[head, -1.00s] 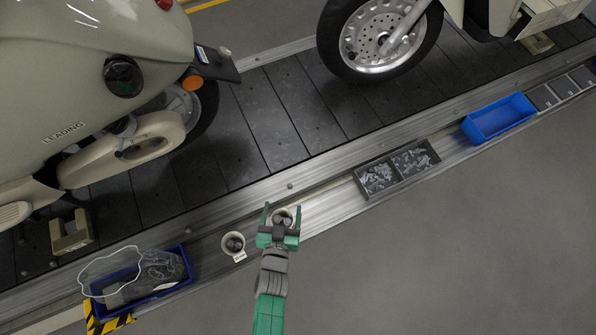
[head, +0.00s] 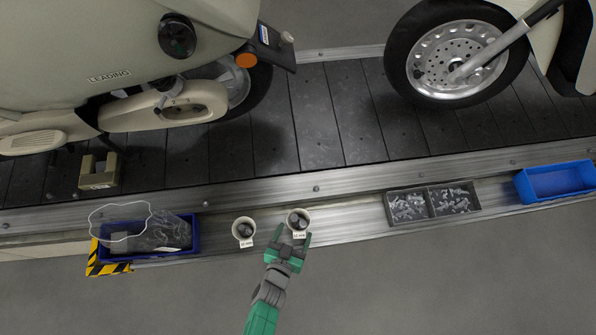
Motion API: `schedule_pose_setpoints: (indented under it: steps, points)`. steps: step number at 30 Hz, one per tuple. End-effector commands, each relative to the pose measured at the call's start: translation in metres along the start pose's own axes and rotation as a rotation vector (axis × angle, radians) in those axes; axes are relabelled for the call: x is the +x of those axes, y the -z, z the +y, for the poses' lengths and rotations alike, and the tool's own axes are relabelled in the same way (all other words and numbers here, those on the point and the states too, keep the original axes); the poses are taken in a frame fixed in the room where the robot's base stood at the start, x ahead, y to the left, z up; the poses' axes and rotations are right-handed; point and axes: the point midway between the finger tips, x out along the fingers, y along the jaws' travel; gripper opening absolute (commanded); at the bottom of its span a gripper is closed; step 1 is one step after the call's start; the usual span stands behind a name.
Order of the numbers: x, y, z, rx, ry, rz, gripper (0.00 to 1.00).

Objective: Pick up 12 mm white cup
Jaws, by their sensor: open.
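Two white cups with dark contents stand side by side on the metal ledge. The right cup (head: 290,219) carries a small label that seems to read 12 mm. The left cup (head: 236,229) has a similar label, perhaps 10 mm; both are too small to read surely. My green gripper (head: 292,236) is open and empty. Its fingers point at the right cup from the front, and the fingertips lie close to its near side and label. I cannot tell whether they touch it or how high they are.
A blue bin (head: 196,236) with a grey bag and white wire stands left of the cups. A dark two-part tray of small metal parts (head: 427,204) and a blue empty bin (head: 556,183) are to the right. Scooters stand on the slat conveyor (head: 330,110) behind. The front floor is clear.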

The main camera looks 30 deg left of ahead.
Motion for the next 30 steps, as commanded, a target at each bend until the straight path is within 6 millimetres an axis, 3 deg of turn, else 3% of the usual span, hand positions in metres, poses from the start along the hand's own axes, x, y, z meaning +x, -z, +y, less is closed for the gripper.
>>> schedule_pose_setpoints:
  steps: [3,11,18,26,30]
  points:
    - [0.019,-0.003,0.000,0.001,0.000,0.000,0.73]
    - [0.022,0.000,0.000,0.001,0.001,-0.001,0.73]
    - [0.022,0.000,0.000,0.001,0.001,-0.001,0.28]
    - [0.021,0.003,0.000,0.001,0.001,0.000,0.25]
    - [0.010,0.030,0.000,0.002,0.000,0.002,0.25]
